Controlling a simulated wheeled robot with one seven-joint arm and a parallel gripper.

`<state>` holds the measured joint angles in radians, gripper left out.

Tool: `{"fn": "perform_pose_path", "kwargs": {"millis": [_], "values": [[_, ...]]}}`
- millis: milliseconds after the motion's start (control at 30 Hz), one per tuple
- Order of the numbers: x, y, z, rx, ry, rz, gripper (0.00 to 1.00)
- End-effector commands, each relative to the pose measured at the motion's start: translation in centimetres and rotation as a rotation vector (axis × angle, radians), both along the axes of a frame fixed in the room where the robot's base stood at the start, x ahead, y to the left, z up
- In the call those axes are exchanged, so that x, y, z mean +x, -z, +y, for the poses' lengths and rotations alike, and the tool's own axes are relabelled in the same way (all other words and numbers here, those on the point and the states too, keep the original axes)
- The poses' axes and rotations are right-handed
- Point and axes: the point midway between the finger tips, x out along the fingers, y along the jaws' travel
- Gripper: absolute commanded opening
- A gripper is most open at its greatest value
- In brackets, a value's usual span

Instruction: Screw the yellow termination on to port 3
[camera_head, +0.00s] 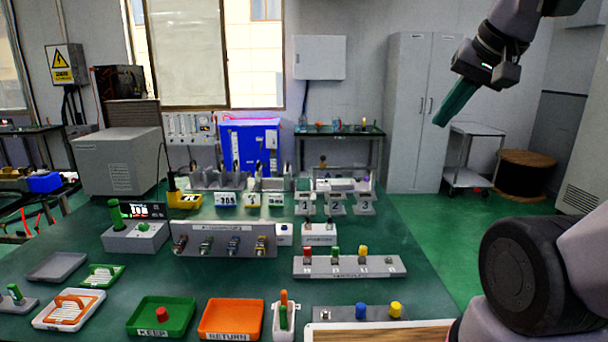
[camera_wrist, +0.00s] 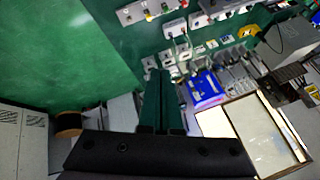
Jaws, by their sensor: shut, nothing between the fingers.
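A yellow knob-shaped piece (camera_head: 396,309) stands at the right of a grey strip at the table's front edge, beside a blue one (camera_head: 361,310). Another yellow-topped piece (camera_head: 363,251) stands on a grey bar (camera_head: 388,266) further back, right of a green one and a red one. I cannot tell which is the termination. Small numbered stands (camera_head: 335,206) are behind that bar; I cannot tell for sure which is port 3. My gripper (camera_head: 441,121) is shut and empty, raised high at the right, away from the table. Its green fingers (camera_wrist: 160,73) show together in the wrist view.
A red piece lies in the green KEEP tray (camera_head: 183,329); the orange RETURN tray (camera_head: 238,334) is next to it. A grey rack (camera_head: 225,243) with several connectors stands mid-table. Floor right of the table is clear up to a trolley (camera_head: 471,150).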

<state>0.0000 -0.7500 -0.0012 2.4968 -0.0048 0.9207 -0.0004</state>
Motion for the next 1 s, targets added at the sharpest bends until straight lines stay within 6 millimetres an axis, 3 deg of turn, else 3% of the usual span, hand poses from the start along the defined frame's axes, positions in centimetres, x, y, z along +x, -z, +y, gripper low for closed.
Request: {"fn": "perform_pose_path", "kwargs": {"millis": [567, 767, 1000], "values": [[3.9, 1.3, -0.3, -0.078, -0.055, 0.059, 0.0], [6.8, 2.8, -0.4, -0.131, -0.102, 0.104, 0.0], [11.7, 6.1, -0.4, -0.216, -0.197, 0.177, 0.0]]}}
